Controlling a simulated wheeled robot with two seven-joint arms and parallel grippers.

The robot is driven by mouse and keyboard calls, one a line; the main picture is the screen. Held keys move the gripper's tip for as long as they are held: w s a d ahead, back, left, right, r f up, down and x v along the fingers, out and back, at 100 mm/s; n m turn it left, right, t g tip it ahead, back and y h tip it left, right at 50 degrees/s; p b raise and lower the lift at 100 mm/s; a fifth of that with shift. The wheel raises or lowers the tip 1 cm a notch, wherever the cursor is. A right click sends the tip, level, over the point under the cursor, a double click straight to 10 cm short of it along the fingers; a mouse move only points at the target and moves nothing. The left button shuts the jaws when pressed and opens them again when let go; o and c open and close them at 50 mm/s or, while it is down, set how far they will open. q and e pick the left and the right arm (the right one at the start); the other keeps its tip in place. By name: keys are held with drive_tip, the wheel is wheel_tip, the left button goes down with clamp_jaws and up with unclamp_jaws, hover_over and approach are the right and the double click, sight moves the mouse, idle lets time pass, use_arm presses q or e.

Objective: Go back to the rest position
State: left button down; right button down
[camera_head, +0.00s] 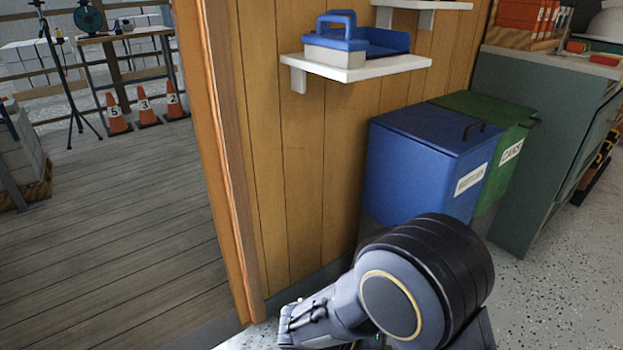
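One of my arms rises from the bottom edge right of centre, with a large dark round joint and a thin yellow ring. A grey link runs from it to the lower left and is cut off by the bottom edge. I see no gripper fingers on it. My other arm and its gripper are out of the picture. No held object shows.
A blue lidded bin (420,165) and a green bin marked CANS (510,145) stand by the wooden wall (300,160), close behind my arm. A grey-green cabinet (535,150) is on the right. A shelf (355,70) holds a blue-handled tool (338,38). Left is open decking (120,220) with numbered cones (146,108).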

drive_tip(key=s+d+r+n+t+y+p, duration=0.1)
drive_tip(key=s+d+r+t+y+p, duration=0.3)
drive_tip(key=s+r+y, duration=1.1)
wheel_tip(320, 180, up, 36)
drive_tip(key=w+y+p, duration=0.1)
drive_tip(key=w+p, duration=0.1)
drive_tip(key=p, duration=3.5)
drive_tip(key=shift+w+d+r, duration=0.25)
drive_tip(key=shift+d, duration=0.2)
